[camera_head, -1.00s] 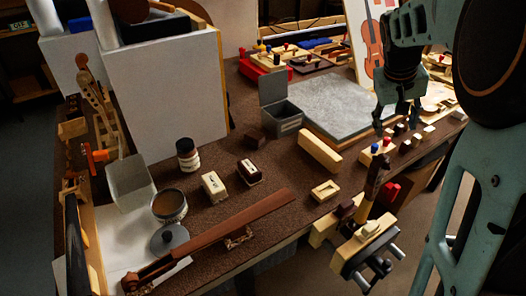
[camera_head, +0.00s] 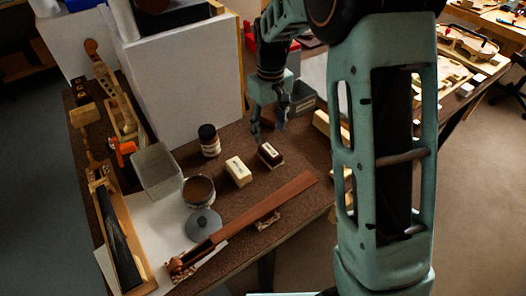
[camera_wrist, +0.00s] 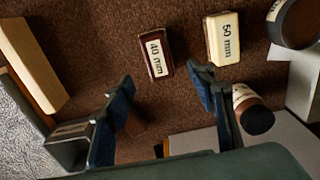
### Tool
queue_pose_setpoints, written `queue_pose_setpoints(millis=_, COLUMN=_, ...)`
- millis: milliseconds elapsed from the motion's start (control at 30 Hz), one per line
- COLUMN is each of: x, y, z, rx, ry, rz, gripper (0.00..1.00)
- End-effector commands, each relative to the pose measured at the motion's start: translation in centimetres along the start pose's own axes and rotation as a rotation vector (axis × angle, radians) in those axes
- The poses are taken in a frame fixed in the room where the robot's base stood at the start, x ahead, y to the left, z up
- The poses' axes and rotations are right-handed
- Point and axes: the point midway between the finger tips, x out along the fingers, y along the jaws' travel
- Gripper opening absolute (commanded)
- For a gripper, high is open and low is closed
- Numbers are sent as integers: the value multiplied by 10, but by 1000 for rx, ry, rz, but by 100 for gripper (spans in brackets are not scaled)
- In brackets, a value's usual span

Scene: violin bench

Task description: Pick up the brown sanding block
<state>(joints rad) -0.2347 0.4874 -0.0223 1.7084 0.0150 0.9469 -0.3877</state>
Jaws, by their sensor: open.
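A dark brown block labelled "40 mm" (camera_head: 270,154) lies on the bench; in the wrist view this labelled block (camera_wrist: 155,52) is ahead of the fingertips. My gripper (camera_wrist: 163,88) is open and empty, above the bench behind the labelled block in the head view (camera_head: 270,132). No contact with either is visible.
A cream "50 mm" block (camera_head: 238,171) and a dark-lidded jar (camera_head: 209,140) stand left of the labelled block. A grey box (camera_head: 303,98) is close behind my gripper. A tall white panel (camera_head: 185,95) stands to the left. A long brown fingerboard piece (camera_head: 265,205) lies in front.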

Motion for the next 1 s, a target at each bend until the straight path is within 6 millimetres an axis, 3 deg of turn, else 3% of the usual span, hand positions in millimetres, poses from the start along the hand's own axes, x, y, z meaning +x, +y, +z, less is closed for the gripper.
queue_pose_setpoints(millis=100, x=23, y=0, z=1, rx=0, ry=-4, rz=-1, gripper=51)
queue_pose_setpoints(millis=367, x=46, y=1, z=1, rx=1, ry=-2, rz=1, gripper=51)
queue_pose_setpoints(millis=633, x=85, y=2, z=3, rx=1, ry=-2, rz=1, gripper=51)
queue_pose_setpoints(millis=1000, x=93, y=3, z=3, rx=1, ry=1, rz=2, gripper=48)
